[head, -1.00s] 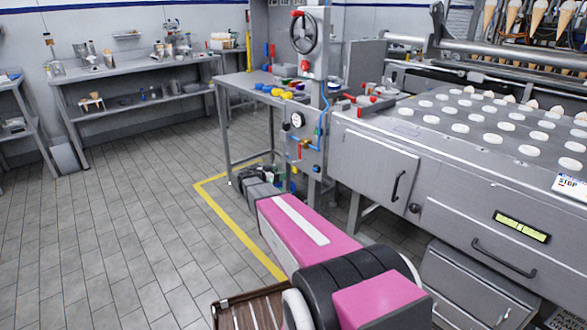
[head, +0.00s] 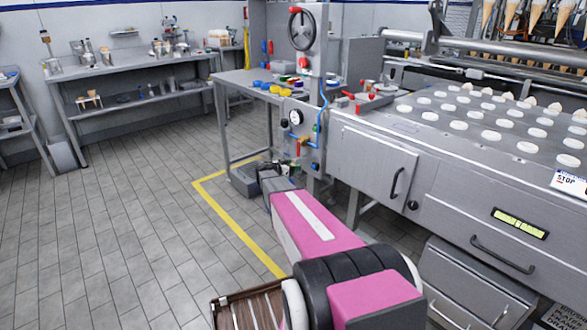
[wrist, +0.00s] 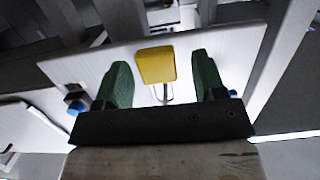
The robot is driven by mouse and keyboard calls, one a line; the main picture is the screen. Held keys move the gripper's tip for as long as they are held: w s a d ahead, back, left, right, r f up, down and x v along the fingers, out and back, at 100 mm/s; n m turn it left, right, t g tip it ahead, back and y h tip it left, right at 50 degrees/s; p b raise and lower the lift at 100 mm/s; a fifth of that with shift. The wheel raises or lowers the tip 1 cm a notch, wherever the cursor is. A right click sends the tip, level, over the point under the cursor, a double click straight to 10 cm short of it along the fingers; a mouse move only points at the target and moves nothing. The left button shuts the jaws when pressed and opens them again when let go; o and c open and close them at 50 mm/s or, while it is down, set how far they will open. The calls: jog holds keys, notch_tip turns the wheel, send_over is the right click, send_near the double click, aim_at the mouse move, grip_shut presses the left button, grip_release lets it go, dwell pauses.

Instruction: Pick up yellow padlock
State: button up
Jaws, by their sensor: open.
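The yellow padlock (wrist: 156,65) shows in the wrist view against a pale panel (wrist: 85,68), its metal shackle pointing toward my gripper. My gripper (wrist: 160,60) is open, with one green finger on each side of the padlock. Gaps show between the fingers and the padlock's sides, and it is not gripped. In the head view my gripper is small and dark beyond the pink arm, low by the valve stand (head: 297,130). I cannot make out the padlock there.
A grey machine (head: 375,165) with cabinet doors stands close on the right. A metal table (head: 232,82) with yellow and blue pieces is behind the stand. Open tiled floor (head: 120,210) lies to the left, with a yellow floor line (head: 235,230).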

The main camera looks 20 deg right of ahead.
jog(key=shift+w+d, duration=0.15)
jog(key=shift+d, duration=0.15)
jog(key=c, duration=1.1)
jog(key=shift+r, duration=0.1)
jog(key=shift+r, duration=0.65)
jog(key=f+v, duration=0.1)
jog(key=v, duration=0.5)
jog(key=f+v, duration=0.1)
jog(key=v, duration=1.1)
jog(key=shift+a+f, duration=0.15)
jog(key=shift+f, duration=0.25)
